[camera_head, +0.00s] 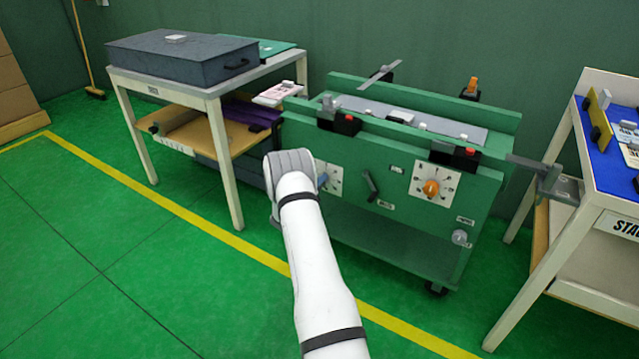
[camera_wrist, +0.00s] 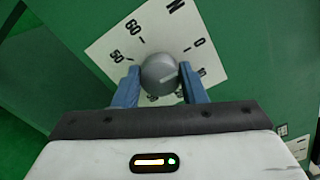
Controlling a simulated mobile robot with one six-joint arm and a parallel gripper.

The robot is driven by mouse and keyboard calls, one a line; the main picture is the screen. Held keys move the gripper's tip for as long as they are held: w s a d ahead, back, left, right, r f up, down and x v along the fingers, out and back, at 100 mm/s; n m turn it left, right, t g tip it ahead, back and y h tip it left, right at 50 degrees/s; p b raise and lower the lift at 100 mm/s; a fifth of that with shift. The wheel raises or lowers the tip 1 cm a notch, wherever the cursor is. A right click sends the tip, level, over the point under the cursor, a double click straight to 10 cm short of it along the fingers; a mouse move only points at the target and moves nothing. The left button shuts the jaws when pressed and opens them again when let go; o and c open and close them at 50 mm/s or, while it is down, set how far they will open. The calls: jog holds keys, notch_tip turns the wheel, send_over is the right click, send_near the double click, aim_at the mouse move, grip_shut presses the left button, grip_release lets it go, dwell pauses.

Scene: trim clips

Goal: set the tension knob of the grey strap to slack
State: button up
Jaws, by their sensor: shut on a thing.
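A round grey knob (camera_wrist: 159,74) sits on a white dial plate (camera_wrist: 118,42) in the wrist view. The plate has black marks and figures, among them 50, 60 and 0. A pale line crosses the knob's face; which mark it points at is unclear. My gripper (camera_wrist: 160,80) has its two blue fingers on either side of the knob, shut on it. In the head view my arm reaches the left of the green cart's front, and the dial plate (camera_head: 336,180) shows partly behind my wrist. I see no word "slack" and cannot make out which part is the grey strap.
The green cart (camera_head: 400,236) also carries a dark lever (camera_head: 370,186), an orange knob (camera_head: 431,188) and a grey round part (camera_head: 459,237). A white table (camera_head: 226,160) stands left, another (camera_head: 588,208) right. The floor in front is clear.

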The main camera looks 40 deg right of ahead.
jog(key=shift+a+f, duration=0.2)
dwell(0.3)
jog(key=o, duration=1)
jog(key=shift+d+r, duration=0.1)
jog(key=shift+r, duration=0.05)
jog(key=p+v, duration=0.2)
jog(key=v, duration=0.6)
jog(key=shift+d+r, duration=0.1)
